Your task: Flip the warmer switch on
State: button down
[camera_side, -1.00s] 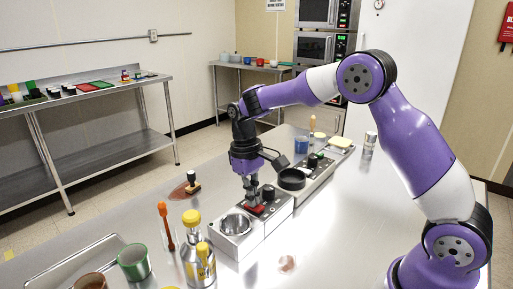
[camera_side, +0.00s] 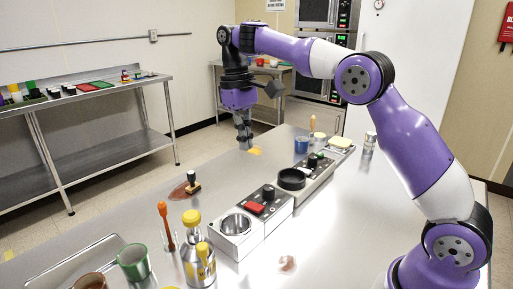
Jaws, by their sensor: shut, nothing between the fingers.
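The warmer unit (camera_side: 234,245) is a grey box with a round metal well (camera_side: 237,224) at its near end. On its top sit a red rocker switch (camera_side: 255,208) and a black knob (camera_side: 268,192). The switch is in plain view, but its on or off position is too small to tell. A second grey unit (camera_side: 318,178) behind it carries a black round dish (camera_side: 291,179) and dark knobs. My gripper (camera_side: 245,147) points down, shut and empty, above the far left part of the table, clear of both units.
A yellow-capped bottle (camera_side: 197,262), an orange-handled tool (camera_side: 165,222) and a green cup (camera_side: 134,263) stand at the near left. A blue cup (camera_side: 301,145) is farther back. The right of the table is mostly clear.

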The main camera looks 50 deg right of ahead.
aim_at(259, 207)
jog(key=shift+s+r, duration=0.1)
jog(key=shift+r, duration=0.05)
jog(key=shift+s, duration=0.55)
jog(key=f, duration=0.4)
jog(key=s+f, duration=0.1)
jog(key=f, duration=0.4)
jog(key=s+f, duration=0.1)
jog(key=f, duration=0.3)
jog(key=shift+f, duration=0.4)
jog(key=shift+s+f, duration=0.1)
jog(key=shift+f, duration=0.2)
